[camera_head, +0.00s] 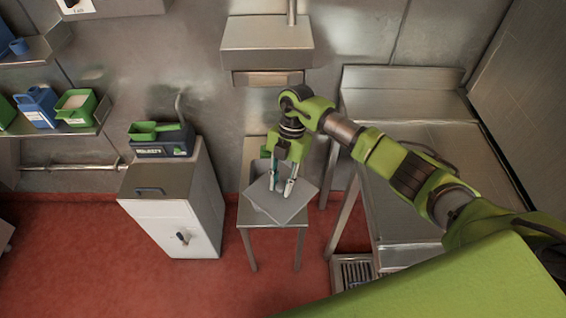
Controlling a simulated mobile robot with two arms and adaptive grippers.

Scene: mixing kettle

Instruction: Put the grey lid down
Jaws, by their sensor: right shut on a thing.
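The grey lid (268,207) is a flat square plate over the small metal table (244,217). It is turned at an angle to the table, with a corner reaching past the table's right edge. I cannot tell whether it touches the tabletop. My right gripper (281,188) points down over the middle of the lid and is shut on it; the exact grip point is hard to make out. The lid and gripper hide much of the tabletop. My left gripper is not in view.
A steel bench (400,195) is close on the right. A metal box (267,40) hangs on the wall above. Red floor is free in front.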

